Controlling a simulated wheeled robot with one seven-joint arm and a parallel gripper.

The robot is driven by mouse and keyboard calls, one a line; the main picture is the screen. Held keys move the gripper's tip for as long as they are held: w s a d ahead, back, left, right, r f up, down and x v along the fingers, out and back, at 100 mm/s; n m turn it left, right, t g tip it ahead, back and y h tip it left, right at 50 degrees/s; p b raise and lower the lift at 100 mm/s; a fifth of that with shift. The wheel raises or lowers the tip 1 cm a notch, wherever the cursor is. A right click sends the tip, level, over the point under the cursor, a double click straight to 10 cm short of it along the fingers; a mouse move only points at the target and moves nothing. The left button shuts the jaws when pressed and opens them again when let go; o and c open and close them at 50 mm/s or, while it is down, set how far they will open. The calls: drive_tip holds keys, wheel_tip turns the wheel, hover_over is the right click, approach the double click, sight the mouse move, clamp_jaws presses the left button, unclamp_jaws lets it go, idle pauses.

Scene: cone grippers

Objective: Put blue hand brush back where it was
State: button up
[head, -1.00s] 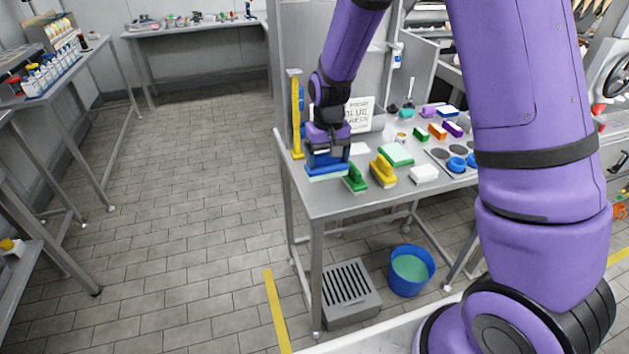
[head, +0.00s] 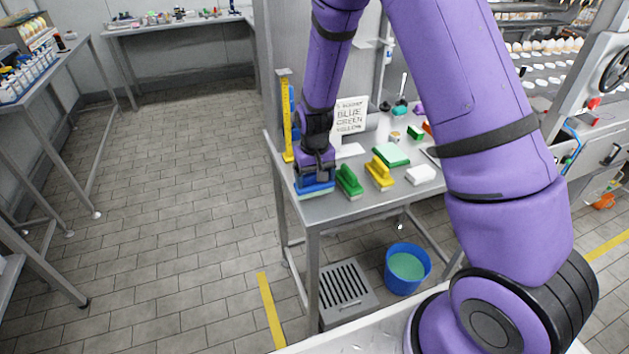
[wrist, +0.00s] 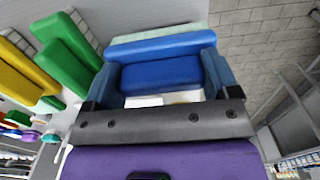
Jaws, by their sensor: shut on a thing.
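The blue hand brush (head: 314,188) is at the left front corner of the steel table (head: 345,208), left of a green hand brush (head: 348,181) and a yellow hand brush (head: 379,174). My gripper (head: 316,178) is above it, pointing down, shut on its handle. In the wrist view the blue brush (wrist: 160,72) lies between the two fingers, with its pale bristle edge at the far side. The green brush (wrist: 67,53) and yellow brush (wrist: 22,72) show to its left there. I cannot tell whether the bristles touch the table.
A yellow upright ruler-like post (head: 286,120) is at the table's left edge. A blue bucket (head: 407,268) stands on the floor below.

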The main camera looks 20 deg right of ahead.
sight(315, 173)
drive_tip(key=shift+f, duration=0.8)
drive_tip(key=shift+f, duration=0.2)
drive_tip(key=o, duration=0.8)
drive_tip(key=shift+r, duration=0.1)
wheel_tip(315, 173, up, 12)
drive_tip(key=shift+r, duration=0.25)
